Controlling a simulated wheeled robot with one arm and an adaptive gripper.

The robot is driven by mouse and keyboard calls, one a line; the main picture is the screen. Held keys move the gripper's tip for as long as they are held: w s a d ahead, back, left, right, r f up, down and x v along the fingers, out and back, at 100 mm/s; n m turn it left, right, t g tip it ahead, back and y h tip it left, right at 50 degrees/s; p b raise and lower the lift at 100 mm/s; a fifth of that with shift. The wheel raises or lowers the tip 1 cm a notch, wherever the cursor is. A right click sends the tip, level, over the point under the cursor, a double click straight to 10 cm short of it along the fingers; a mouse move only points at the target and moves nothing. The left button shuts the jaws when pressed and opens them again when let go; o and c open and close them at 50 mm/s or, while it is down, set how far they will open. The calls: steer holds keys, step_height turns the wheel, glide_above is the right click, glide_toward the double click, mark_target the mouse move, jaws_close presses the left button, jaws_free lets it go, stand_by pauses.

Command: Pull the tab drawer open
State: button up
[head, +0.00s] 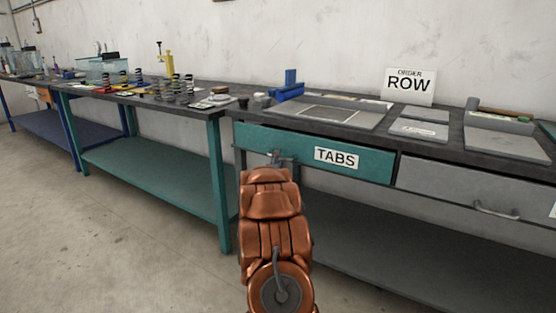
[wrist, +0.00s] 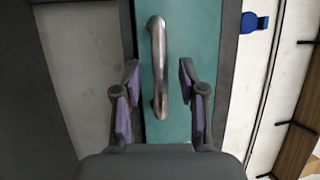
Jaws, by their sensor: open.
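The tab drawer (head: 365,163) has a teal front with a white "TABS" label (head: 337,158) and sits under the dark worktop, closed as far as I can see. In the wrist view its teal front (wrist: 207,40) runs up the picture, with a curved metal handle (wrist: 158,65) on it. My gripper (wrist: 159,80) is open, with one finger on each side of the lower part of the handle and gaps between them. In the head view my gripper (head: 279,158) is at the left part of the drawer front, and my arm hides the handle there.
A grey drawer (head: 450,190) with its own handle (head: 497,209) is to the right. Trays (head: 335,112), a blue fixture (head: 289,88) and an "ORDER ROW" sign (head: 409,87) stand on the worktop. A teal-legged table (head: 219,185) with springs is to the left. Floor (head: 130,240) is clear at front left.

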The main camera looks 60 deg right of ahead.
steer(key=shift+x, duration=0.8)
jaws_close()
